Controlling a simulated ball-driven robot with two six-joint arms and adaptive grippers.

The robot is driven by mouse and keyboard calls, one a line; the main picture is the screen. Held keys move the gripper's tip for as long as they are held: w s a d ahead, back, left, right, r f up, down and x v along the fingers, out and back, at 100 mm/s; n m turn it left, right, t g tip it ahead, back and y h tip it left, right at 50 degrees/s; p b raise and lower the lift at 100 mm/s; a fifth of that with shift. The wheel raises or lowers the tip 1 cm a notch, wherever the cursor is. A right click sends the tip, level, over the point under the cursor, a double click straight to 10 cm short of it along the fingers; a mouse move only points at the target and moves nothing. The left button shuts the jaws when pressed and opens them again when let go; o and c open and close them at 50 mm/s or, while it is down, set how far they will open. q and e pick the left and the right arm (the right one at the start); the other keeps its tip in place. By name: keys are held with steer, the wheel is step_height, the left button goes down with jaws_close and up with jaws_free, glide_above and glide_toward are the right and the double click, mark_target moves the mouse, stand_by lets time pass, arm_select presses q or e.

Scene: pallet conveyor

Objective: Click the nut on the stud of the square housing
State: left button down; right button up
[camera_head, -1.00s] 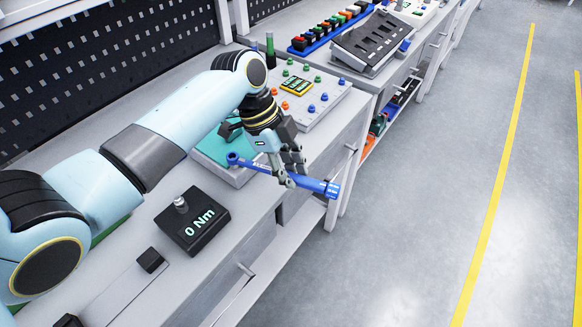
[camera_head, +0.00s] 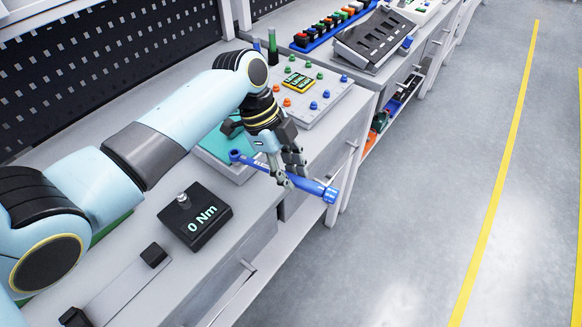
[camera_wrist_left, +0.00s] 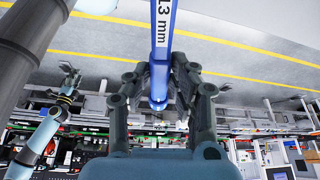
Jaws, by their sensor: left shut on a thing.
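My left gripper (camera_head: 288,172) is shut on a blue wrench (camera_head: 318,189), held out over the bench's front edge. The wrench's small ring end points left over a teal-topped plate, and its thick end points right over the floor. In the left wrist view the wrench shaft (camera_wrist_left: 162,32) runs between the fingers and carries a "13 mm" label. A dark green part (camera_head: 230,128) stands on the plate, partly behind my left arm. I cannot make out the square housing, its stud or the nut. My right gripper (camera_wrist_left: 69,73) shows small in the left wrist view, its fingers apart.
A black torque tester (camera_head: 195,215) reading "0 Nm", with a metal stud on top, sits on the bench. A grey panel (camera_head: 325,108) with coloured knobs and the teal-topped plate (camera_head: 215,148) lie beyond. The floor at right is clear.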

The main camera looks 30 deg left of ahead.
arm_select(q)
steer(key=shift+s+m, duration=0.3)
steer(key=shift+s, duration=0.2)
stand_by(0.3)
stand_by(0.4)
steer(key=shift+s+m+g+p, duration=0.3)
steer(key=shift+s+m+p, duration=0.3)
stand_by(0.5)
steer(key=shift+w+n, duration=0.3)
steer(key=shift+r, duration=0.1)
